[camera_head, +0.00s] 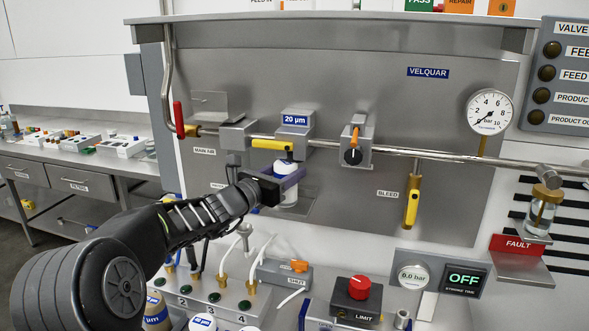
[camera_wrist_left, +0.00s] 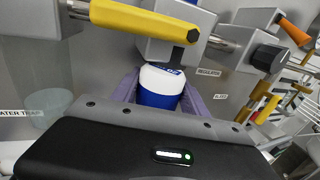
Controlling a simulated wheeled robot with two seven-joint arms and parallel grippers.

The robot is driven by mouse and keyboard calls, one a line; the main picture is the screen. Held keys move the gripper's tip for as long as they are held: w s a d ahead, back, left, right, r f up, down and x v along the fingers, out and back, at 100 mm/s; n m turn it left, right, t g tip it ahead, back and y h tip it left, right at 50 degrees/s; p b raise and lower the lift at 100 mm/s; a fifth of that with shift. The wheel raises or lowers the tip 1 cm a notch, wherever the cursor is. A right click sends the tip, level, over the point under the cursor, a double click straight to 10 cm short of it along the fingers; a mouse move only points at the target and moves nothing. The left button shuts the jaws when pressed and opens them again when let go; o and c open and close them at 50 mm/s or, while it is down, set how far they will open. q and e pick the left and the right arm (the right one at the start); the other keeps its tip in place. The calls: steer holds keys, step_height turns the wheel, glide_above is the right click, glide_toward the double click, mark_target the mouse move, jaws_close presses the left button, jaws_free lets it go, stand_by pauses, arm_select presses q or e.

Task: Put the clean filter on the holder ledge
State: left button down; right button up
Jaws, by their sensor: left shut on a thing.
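My left gripper (camera_head: 284,182) is shut on a white filter with a blue band (camera_wrist_left: 161,87), its purple fingers on either side of it. The filter is upright in front of the panel, just below the block labelled 20 µm (camera_head: 295,121). In the head view the filter (camera_head: 289,196) is partly hidden by the fingers. A small grey ledge (camera_head: 309,205) juts from the panel around and below the filter. I cannot tell whether the filter touches the ledge or the block. My right gripper is not in view.
A yellow lever (camera_head: 272,145) sits just above the gripper on the pipe. Below are a lower unit with several hoses, a brown canister (camera_head: 155,312), and a red-knobbed black box (camera_head: 356,299).

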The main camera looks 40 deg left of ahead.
arm_select(q)
steer(key=shift+w, duration=0.15)
steer(key=shift+w+r, duration=0.1)
steer(key=shift+w, duration=0.25)
steer(key=w+p, duration=0.1)
steer(key=w, duration=0.1)
steer(key=shift+w, duration=0.4)
steer(key=shift+s+f, duration=0.1)
steer(key=shift+f, duration=0.75)
steer(key=shift+f, duration=0.2)
steer(key=c, duration=0.6)
jaws_free()
steer(key=shift+r, duration=0.1)
